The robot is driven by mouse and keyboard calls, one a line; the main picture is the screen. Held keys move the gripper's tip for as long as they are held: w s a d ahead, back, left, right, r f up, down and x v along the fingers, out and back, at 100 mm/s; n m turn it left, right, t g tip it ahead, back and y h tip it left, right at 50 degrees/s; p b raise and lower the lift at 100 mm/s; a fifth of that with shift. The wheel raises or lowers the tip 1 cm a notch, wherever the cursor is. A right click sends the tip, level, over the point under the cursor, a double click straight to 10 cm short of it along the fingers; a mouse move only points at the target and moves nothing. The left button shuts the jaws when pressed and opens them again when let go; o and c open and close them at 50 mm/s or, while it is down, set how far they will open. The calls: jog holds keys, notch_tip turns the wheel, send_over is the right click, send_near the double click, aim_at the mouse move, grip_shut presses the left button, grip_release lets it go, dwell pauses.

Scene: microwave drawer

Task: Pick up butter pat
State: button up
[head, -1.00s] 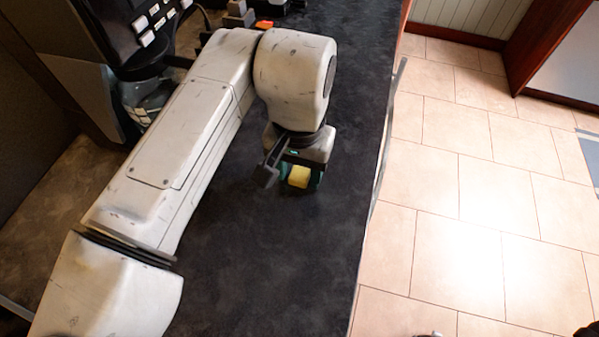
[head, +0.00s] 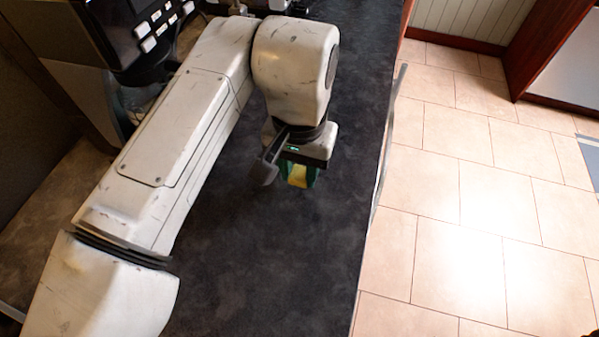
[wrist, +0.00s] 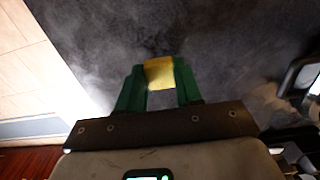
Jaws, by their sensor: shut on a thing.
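The butter pat is a small yellow block (head: 298,175), seen at my gripper's tips over the dark countertop in the head view. It also shows in the wrist view as a yellow block (wrist: 159,72) between the two green fingers. My gripper (head: 299,177) is shut on the butter pat, with a finger on each side of it. In the wrist view my gripper (wrist: 159,78) holds the pat at the fingertips. I cannot tell exactly how far the pat is above the countertop.
The dark countertop (head: 270,265) is clear around and in front of my gripper. Its right edge has a rail (head: 385,140), with the tiled floor (head: 480,200) beyond. A dark appliance with white buttons (head: 150,45) stands at the upper left.

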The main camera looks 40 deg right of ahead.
jog(key=s+d+r, duration=0.3)
jog(key=s+r, duration=0.8)
jog(key=s, duration=0.2)
jog(key=shift+s+p, duration=0.35)
jog(key=shift+d, duration=0.1)
